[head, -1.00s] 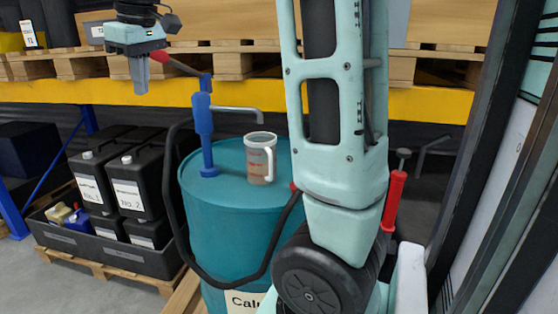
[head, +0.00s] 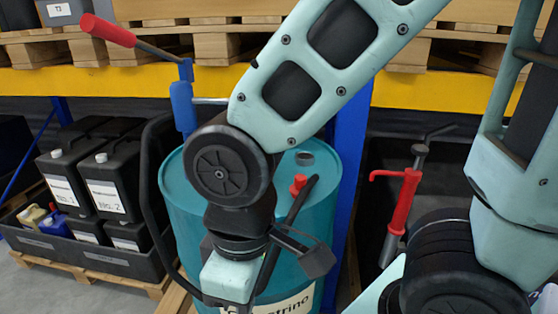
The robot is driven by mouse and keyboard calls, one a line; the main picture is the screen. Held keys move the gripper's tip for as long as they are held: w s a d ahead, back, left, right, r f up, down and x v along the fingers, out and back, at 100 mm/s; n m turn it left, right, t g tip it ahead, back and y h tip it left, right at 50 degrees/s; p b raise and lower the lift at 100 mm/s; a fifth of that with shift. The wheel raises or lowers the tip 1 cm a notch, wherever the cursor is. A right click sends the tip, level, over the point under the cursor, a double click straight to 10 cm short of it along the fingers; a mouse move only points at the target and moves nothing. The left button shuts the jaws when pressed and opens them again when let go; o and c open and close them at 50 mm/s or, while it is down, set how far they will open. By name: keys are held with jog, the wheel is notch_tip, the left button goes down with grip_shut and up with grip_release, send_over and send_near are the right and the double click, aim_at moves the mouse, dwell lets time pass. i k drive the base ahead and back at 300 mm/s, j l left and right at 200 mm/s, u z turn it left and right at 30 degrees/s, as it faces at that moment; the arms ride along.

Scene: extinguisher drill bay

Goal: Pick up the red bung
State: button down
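A small red piece (head: 298,184), which looks like the red bung, shows at the front right of the teal drum's (head: 325,195) top. It is close to a black bar, and I cannot tell whether it rests on the lid or is part of the bar. My gripper (head: 228,278) points down in front of the drum, left of and below the red piece in the picture. Its fingertips are not clearly seen, so I cannot tell whether it is open or holds anything. My arm hides the middle of the lid.
A dark round fitting (head: 304,158) is on the lid. A blue hand pump (head: 183,105) with a red-gripped lever (head: 108,31) stands at its left. Black canisters (head: 112,185) fill a tray at left. A yellow rack beam (head: 400,92) crosses behind.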

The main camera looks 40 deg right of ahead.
aim_at(300, 180)
jog(key=z, duration=0.7)
